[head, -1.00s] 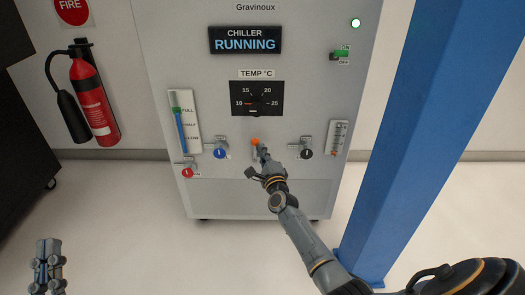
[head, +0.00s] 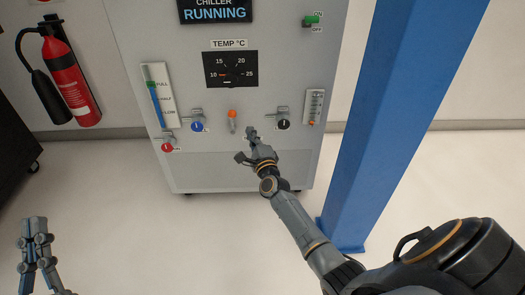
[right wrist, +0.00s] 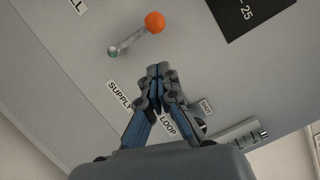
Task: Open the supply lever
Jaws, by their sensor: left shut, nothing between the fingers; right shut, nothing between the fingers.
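The supply lever (head: 232,114) has an orange ball knob on a short pale stalk and stands upright on the chiller's front panel. In the right wrist view the orange knob (right wrist: 154,22) and its whole stalk are clear, above the SUPPLY LOOP label (right wrist: 120,93). My right gripper (head: 252,132) is shut and empty, just right of the lever and a little below its knob, apart from it. Its closed fingertips (right wrist: 158,72) partly cover the label. My left gripper (head: 35,221) is shut and empty at the lower left, far from the panel.
A blue-handled valve (head: 197,126) is left of the lever and a black-handled one (head: 283,124) right of it. A red valve (head: 167,147) sits lower left. A blue column (head: 375,110) stands right of the chiller. The floor in front is clear.

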